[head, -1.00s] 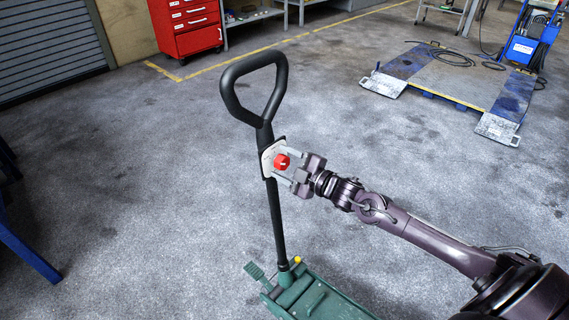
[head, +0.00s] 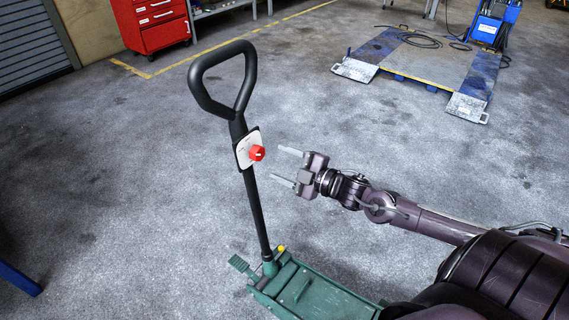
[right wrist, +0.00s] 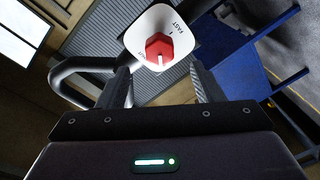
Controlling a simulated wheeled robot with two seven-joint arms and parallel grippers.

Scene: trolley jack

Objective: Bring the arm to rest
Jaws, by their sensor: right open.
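The trolley jack has a green body (head: 305,291) at the bottom of the head view and an upright black handle (head: 255,205) with a loop grip. A white plate on the handle carries a red knob (head: 257,153). My right gripper (head: 281,166) is open and empty, a short way to the right of the knob and apart from it. In the right wrist view the knob (right wrist: 159,49) shows ahead of the open fingers, with the word FAST on the white plate (right wrist: 178,22). My left gripper is not in view.
A blue platform lift (head: 420,62) stands at the back right. A red tool cabinet (head: 155,24) and a shelf are at the back left. A blue leg (head: 20,280) shows at the left edge. The grey floor around the jack is clear.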

